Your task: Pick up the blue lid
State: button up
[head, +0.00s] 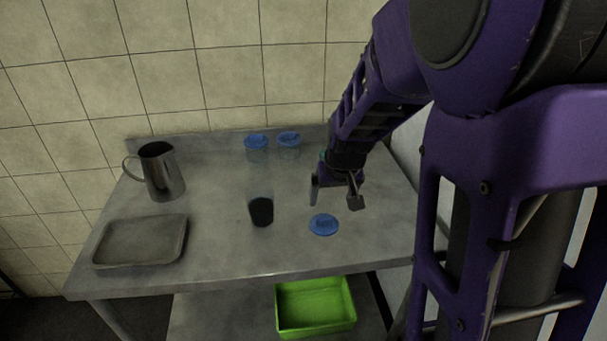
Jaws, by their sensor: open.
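A round blue lid (324,225) lies flat on the metal table, right of the middle and near the front edge. My gripper (335,205) is open and empty, its fingers pointing down. In the head view it shows just above and behind the lid, apart from it. The exact height of the fingertips over the table is hard to tell. Two more blue lids sit on clear jars at the back of the table, the left jar (257,153) and the right jar (289,150).
A clear container with dark contents (262,212) stands left of the lid. A metal pitcher (161,173) and a shallow metal tray (140,242) are at the left. A green bin (315,305) sits on the lower shelf. A tiled wall closes off the back.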

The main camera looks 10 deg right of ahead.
send_over(325, 219)
jog(key=s, duration=0.2)
notch_tip(325, 219, down, 5)
jog(key=shift+d+f+b, duration=0.15)
jog(key=shift+f+b, duration=0.05)
jog(key=shift+b, duration=0.25)
jog(key=b+x, duration=0.1)
jog(key=x, duration=0.4)
jog(key=shift+s+a+f, duration=0.1)
jog(key=shift+a, duration=0.1)
